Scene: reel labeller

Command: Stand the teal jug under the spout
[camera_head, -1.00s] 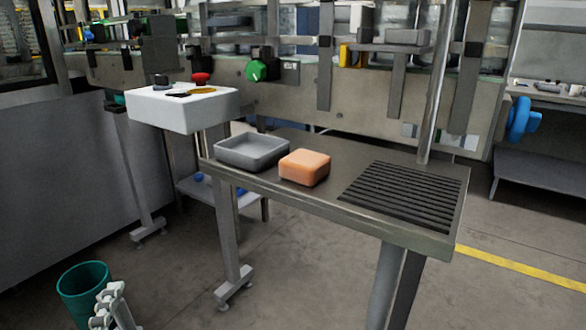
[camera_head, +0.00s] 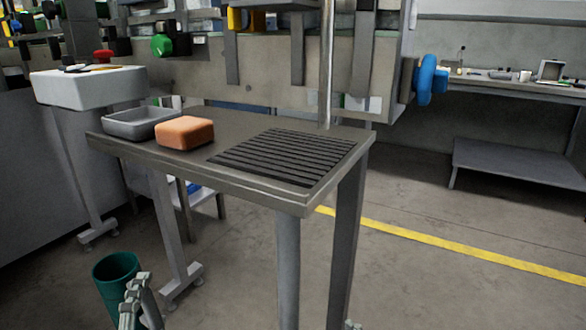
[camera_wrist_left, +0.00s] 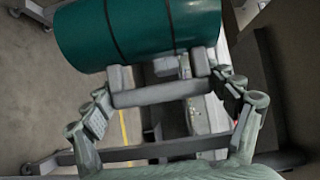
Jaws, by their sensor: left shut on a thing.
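The teal jug (camera_head: 115,284) is at the lower left of the head view, open top up and slightly tilted, in front of and below the table. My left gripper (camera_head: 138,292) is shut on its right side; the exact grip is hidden. The left wrist view shows the jug's teal side (camera_wrist_left: 140,30) across the top, against the fingertips of the left gripper (camera_wrist_left: 160,85). A thin vertical pipe (camera_head: 328,60), seemingly the spout, comes down over the back of a black slatted grate (camera_head: 285,158). A small grey part at the bottom edge may be my right gripper (camera_head: 352,325).
The grate lies at the right end of a grey metal table (camera_head: 235,184). An orange block (camera_head: 184,133) and a grey tray (camera_head: 140,123) stand on its left part. Nothing stands on the grate. A blue handwheel (camera_head: 428,80) is to the right.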

